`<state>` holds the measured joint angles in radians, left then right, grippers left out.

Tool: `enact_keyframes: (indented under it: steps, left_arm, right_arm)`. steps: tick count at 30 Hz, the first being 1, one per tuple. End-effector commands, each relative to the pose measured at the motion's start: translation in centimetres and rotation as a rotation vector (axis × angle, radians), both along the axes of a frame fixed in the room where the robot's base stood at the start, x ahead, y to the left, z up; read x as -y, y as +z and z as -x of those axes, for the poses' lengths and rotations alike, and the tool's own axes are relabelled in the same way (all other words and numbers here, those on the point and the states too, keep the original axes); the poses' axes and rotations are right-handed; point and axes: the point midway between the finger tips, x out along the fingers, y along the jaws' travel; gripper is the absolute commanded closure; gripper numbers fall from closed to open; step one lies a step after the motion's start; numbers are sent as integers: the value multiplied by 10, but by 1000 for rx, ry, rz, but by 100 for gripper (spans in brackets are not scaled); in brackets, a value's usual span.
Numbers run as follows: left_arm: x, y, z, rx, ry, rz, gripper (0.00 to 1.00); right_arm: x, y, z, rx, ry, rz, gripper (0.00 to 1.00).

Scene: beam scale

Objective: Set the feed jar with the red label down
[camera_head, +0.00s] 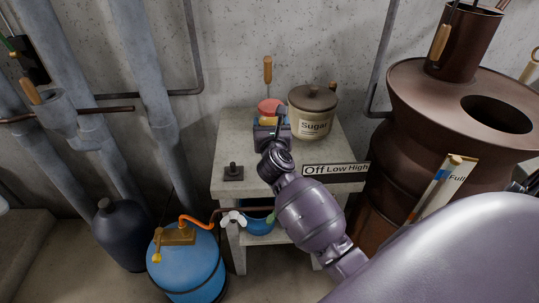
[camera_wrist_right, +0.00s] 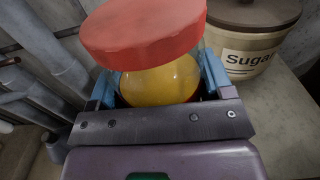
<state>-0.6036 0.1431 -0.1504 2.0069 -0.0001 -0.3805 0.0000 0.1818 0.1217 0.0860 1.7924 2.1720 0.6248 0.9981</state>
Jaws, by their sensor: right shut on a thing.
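The feed jar has a wide red lid (camera_wrist_right: 145,32) and a clear body with yellow-orange contents (camera_wrist_right: 162,80). A small patch of red shows low on its side; the rest of the label is hidden. In the head view its red lid (camera_head: 269,105) shows over the back of the small pale table (camera_head: 236,150), left of the sugar jar. My right gripper (camera_head: 271,124) is shut around the jar body, its blue fingers on both sides in the wrist view (camera_wrist_right: 160,88). The jar's base is hidden, so I cannot tell whether it touches the tabletop. My left gripper is not in view.
A lidded sugar jar (camera_head: 313,112) stands close on the right. A small dark block with a knob (camera_head: 233,172) sits at the table's front left. A rusty barrel stove (camera_head: 410,110) stands right, a blue gas tank (camera_head: 188,265) front left. Bare tabletop shows left of my gripper.

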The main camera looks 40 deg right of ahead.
Motion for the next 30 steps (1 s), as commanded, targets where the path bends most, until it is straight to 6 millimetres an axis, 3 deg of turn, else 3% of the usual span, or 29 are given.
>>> enact_keyframes:
  steps: [1,3,13,21,30]
  left_arm:
    - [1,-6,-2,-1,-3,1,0]
    - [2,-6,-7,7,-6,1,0]
    - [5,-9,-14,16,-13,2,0]
    - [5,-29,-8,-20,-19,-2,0]
    - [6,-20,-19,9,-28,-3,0]
  right_arm:
    - [0,-18,0,-7,0,0,57]
    - [0,-31,0,-7,0,0,57]
    - [0,-55,0,-1,1,1,57]
    - [-1,-100,0,-6,1,2,57]
    - [-1,-104,0,4,1,1,57]
